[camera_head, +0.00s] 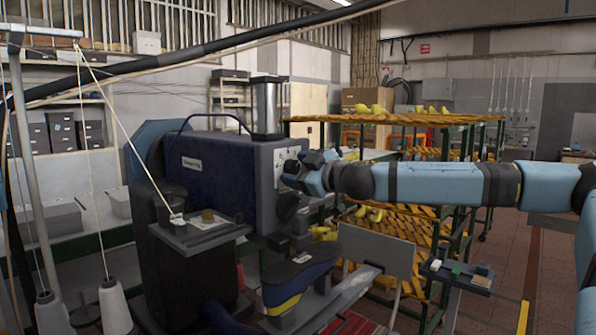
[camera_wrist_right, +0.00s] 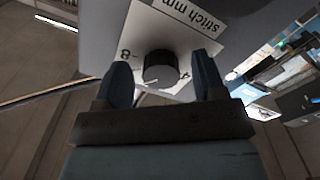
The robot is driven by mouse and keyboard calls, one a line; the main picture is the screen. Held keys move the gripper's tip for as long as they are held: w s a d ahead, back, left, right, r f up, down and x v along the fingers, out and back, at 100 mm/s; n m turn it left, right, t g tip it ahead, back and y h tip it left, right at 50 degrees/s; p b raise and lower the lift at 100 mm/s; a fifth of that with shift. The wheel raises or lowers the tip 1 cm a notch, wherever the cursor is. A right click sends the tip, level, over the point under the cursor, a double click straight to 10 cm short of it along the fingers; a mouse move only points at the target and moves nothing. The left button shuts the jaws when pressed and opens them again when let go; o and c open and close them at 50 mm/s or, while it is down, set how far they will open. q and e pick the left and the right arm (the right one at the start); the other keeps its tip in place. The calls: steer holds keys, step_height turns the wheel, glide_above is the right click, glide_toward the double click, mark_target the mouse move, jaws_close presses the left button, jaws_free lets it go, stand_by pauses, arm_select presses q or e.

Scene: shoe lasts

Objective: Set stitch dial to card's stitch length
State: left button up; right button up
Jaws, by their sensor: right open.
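The stitch dial is a round black knob (camera_wrist_right: 162,67) on a white plate lettered "stitch mm" (camera_wrist_right: 178,28), seen in the right wrist view. A pale mark shows at the knob's lower left edge. An 8 stands left of it, and another numeral is partly hidden by a finger. My right gripper (camera_wrist_right: 164,72) is open, its fingers on either side of the knob; I cannot tell whether they touch it. In the head view my right gripper (camera_head: 298,168) is at the front of the blue sewing machine (camera_head: 222,168). I cannot make out a readable card. My left gripper is out of view.
A small tray (camera_head: 205,235) with a white sheet juts from the machine. A dark shoe with a yellow sole edge (camera_head: 300,280) lies below the head. A small stand (camera_head: 458,275) is at right, before racks of yellow lasts (camera_head: 400,118). Threads run down at left.

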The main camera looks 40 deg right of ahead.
steer(key=c, duration=0.9)
steer(key=shift+n, duration=0.4)
steer(key=n, duration=0.2)
steer(key=shift+n+b, duration=0.3)
steer(key=shift+n, duration=0.1)
steer(key=n, duration=0.3)
steer(key=shift+r+n, duration=0.15)
steer(key=shift+n, duration=0.15)
steer(key=n, duration=0.6)
steer(key=shift+n+b, duration=0.3)
steer(key=shift+b, duration=0.05)
steer(key=shift+r+n, duration=0.1)
steer(key=shift+n, duration=0.8)
